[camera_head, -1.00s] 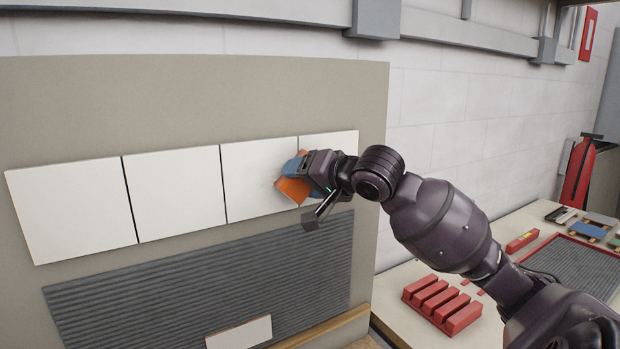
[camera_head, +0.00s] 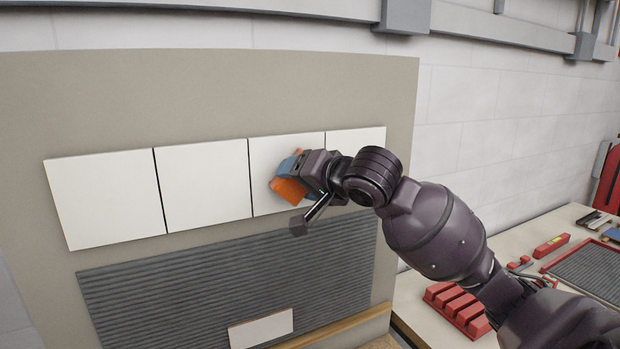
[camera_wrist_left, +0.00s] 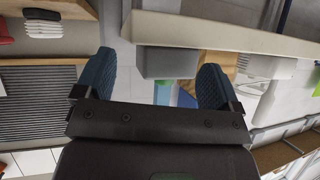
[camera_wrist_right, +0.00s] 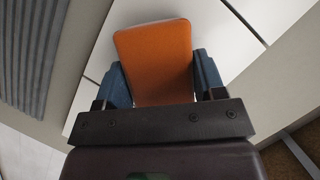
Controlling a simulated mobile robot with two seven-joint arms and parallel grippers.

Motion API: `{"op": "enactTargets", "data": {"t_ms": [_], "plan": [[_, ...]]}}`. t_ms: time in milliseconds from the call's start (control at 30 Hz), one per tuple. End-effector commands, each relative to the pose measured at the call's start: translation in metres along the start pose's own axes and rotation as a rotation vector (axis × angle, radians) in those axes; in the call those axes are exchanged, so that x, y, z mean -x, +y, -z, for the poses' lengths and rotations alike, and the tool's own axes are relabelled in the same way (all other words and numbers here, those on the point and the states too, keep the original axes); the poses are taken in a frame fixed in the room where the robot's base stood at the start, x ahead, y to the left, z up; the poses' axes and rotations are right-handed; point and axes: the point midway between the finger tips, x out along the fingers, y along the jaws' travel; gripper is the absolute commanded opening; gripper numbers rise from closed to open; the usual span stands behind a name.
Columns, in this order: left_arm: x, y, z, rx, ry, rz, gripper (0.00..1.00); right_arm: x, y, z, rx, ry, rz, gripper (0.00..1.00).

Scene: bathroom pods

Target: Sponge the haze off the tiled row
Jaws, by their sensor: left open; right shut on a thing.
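A row of white tiles (camera_head: 203,190) runs across the beige panel, with thin dark joints between tiles. My right gripper (camera_head: 303,172) is at the third tile from the left. Haze is not clearly visible on the tiles. My left gripper (camera_wrist_left: 165,85) is open and empty in the left wrist view, away from the tiles.
Grey ridged adhesive (camera_head: 230,275) covers the panel below the row, with a loose-looking white tile (camera_head: 261,328) low on it above a wooden ledge (camera_head: 340,330). A bench at right holds red blocks (camera_head: 457,305) and a red-rimmed tray (camera_head: 590,268).

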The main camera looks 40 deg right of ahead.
Motion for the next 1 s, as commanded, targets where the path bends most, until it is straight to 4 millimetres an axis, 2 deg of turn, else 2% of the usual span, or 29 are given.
{"op": "enactTargets", "data": {"t_ms": [333,800,1000], "plan": [[-0.001,0.000,0.003,-0.001,0.005,-0.001,0.89,-0.003,-0.007,-0.006,0.000,0.000,0.002,0.44],[-0.003,0.001,0.006,-0.002,0.011,-0.002,0.89,-0.014,-0.030,-0.026,-0.001,-0.001,0.002,0.44],[-0.003,0.000,0.005,-0.002,0.010,-0.002,0.89,-0.013,-0.033,-0.025,-0.001,0.001,0.001,0.44]]}}
